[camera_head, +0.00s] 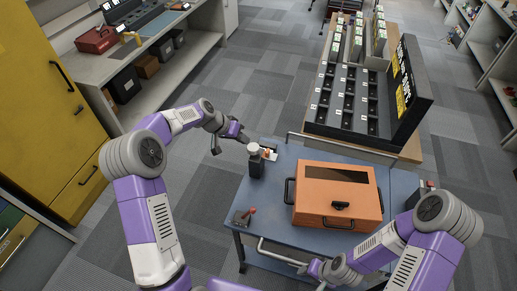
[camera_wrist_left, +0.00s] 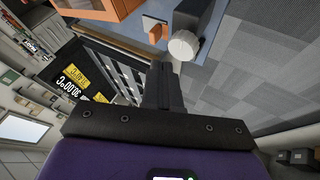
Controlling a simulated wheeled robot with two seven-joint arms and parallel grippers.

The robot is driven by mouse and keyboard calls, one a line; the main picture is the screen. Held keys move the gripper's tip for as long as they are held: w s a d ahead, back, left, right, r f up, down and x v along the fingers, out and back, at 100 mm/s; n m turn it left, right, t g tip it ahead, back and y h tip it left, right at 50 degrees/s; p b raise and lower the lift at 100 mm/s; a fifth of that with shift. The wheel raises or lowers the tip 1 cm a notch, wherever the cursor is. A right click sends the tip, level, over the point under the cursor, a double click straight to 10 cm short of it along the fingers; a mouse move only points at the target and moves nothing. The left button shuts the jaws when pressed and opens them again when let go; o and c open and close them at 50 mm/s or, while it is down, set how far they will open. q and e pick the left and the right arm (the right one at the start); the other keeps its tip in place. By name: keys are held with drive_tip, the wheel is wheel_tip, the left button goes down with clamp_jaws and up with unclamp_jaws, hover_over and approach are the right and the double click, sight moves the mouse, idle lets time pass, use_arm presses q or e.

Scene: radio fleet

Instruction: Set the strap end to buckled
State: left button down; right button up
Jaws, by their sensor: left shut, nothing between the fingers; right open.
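An orange case (camera_head: 318,190) with a dark window and black handles lies on a blue-topped cart (camera_head: 215,205). I cannot pick out the strap end or its buckle for certain. A black item with a white round cap (camera_head: 254,150) stands at the cart's far left corner; the cap also shows in the left wrist view (camera_wrist_left: 183,45). A small orange piece on a light plate (camera_head: 267,153) is beside it. My left gripper (camera_head: 244,139) is shut and empty, just beyond the capped item. My right gripper (camera_head: 316,270) is open, low at the cart's near edge.
A small device with a red lever (camera_head: 246,214) sits at the cart's near left. A display rack with several dark bays (camera_head: 347,100) stands behind the cart. A yellow cabinet (camera_head: 48,110) and a workbench (camera_head: 130,50) are at left. Grey floor lies clear between.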

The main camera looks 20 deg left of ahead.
use_arm(q)
approach(270, 154)
drive_tip(key=f, duration=0.1)
drive_tip(key=w, duration=0.1)
drive_tip(key=f, duration=0.1)
drive_tip(key=shift+w+d+f+p, duration=0.15)
drive_tip(key=shift+d+f+p, duration=0.2)
